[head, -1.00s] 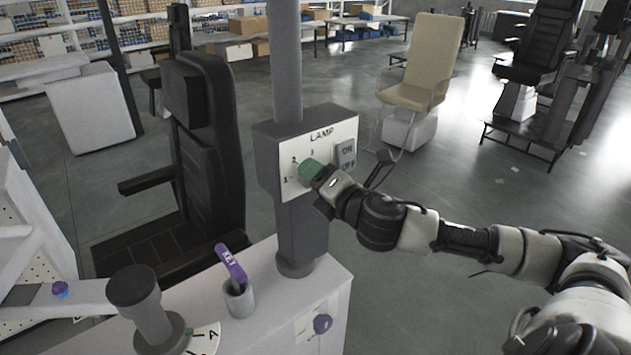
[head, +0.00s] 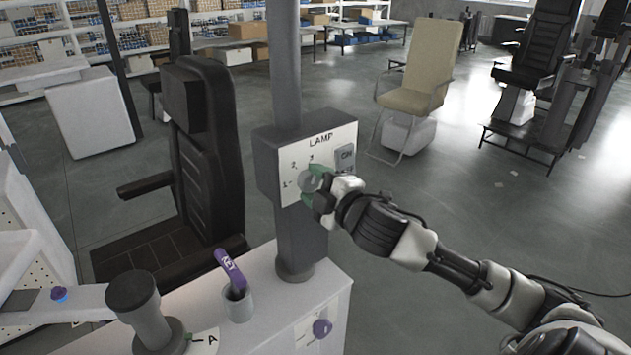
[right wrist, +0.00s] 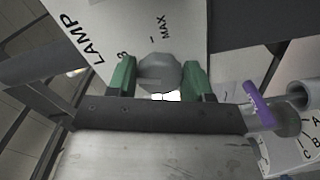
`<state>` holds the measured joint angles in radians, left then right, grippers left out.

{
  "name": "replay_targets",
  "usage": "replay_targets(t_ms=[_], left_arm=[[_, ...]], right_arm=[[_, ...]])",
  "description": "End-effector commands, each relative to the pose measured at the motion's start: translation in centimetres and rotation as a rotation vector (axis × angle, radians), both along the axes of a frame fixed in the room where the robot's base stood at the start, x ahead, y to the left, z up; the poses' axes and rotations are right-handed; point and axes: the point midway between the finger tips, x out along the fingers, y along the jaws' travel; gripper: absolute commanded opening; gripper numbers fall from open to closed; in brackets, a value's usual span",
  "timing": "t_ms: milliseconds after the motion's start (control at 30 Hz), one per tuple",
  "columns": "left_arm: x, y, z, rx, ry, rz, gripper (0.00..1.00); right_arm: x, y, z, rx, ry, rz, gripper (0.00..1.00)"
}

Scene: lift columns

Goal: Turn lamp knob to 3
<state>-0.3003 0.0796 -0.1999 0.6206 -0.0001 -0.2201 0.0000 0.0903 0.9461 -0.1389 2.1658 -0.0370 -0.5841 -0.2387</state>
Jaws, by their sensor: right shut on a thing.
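The grey lamp knob (head: 308,181) sits on the white LAMP panel (head: 322,139) of the grey column box. The panel has marks 1, 2 and 3 around the knob. My right gripper (head: 313,186) is shut on the knob, with green fingers on either side of it. In the right wrist view the faceted knob (right wrist: 160,72) lies between the two green fingers (right wrist: 160,80). The 3 and MAX marks show beyond it on the panel (right wrist: 105,18). I cannot tell which mark the knob points to. My left gripper is not in view.
An ON/OFF switch (head: 346,157) sits on the panel close to my right gripper, which partly covers its lower label. A black seat (head: 205,150) is left of the column.

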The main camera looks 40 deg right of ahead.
Motion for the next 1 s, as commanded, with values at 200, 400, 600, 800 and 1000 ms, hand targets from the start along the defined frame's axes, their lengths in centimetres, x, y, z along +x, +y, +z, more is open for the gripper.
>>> replay_targets(t_ms=[200, 400, 600, 800, 1000], left_arm=[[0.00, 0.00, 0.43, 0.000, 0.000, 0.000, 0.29], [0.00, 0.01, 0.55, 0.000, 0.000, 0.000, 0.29], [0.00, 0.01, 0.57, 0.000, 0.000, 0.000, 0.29], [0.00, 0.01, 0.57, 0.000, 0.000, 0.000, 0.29], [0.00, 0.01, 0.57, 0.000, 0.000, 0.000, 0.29]], right_arm=[[0.00, 0.02, -0.08, 0.108, 0.011, -0.001, 0.27], [0.00, 0.01, -0.10, 0.157, 0.014, -0.001, 0.27], [0.00, 0.01, -0.14, 0.171, 0.015, -0.001, 0.27], [0.00, 0.01, -0.15, 0.171, 0.015, -0.001, 0.27], [0.00, 0.02, -0.16, 0.171, 0.015, -0.001, 0.66]])
